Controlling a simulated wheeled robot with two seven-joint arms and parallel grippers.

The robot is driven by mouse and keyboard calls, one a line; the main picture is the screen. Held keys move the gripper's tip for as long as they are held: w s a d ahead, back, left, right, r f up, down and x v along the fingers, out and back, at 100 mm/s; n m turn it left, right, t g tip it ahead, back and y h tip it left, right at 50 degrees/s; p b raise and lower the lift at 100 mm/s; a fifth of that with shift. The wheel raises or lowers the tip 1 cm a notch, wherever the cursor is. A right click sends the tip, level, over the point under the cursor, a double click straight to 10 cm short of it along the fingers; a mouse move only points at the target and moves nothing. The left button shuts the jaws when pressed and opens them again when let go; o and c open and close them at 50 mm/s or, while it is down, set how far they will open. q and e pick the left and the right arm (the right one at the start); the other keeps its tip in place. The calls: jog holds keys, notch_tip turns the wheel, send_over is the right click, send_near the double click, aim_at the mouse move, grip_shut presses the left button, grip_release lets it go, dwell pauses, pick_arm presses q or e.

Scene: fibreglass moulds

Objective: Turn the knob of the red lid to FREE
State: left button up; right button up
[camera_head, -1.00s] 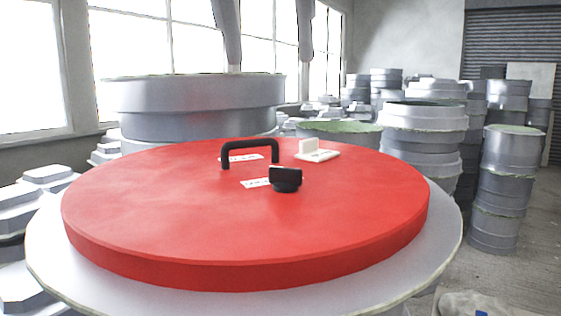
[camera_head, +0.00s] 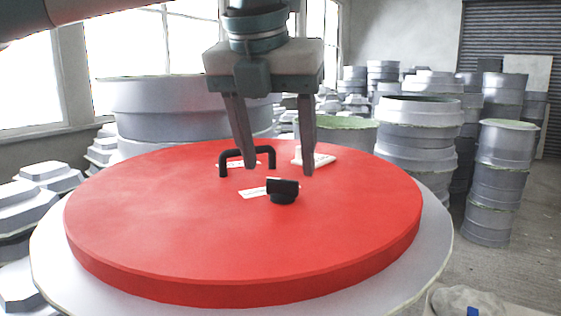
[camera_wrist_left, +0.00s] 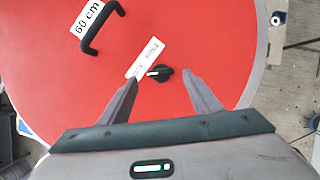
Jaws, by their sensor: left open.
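The red lid (camera_head: 180,220) lies flat on a round pale mould. Its black knob (camera_head: 283,191) stands right of the lid's middle, and it also shows in the left wrist view (camera_wrist_left: 162,73), beside a white label (camera_wrist_left: 146,58) whose text is too small to read. A black handle (camera_head: 247,152) is behind the knob. My left gripper (camera_head: 279,167) is open and points down above the lid, its fingertips apart over the knob area. In the left wrist view the knob lies between and beyond the fingertips (camera_wrist_left: 160,80). Nothing is between the fingers. My right gripper is not in view.
The pale mould flange (camera_head: 70,275) surrounds the lid. Stacked grey moulds (camera_head: 420,140) stand behind and to the right. The lid's front and left are clear.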

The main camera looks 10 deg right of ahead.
aim_at(281, 180)
pick_arm(q)
jog(key=shift+p+x, duration=0.6)
jog(key=shift+x, duration=1.4)
jog(key=c, duration=1)
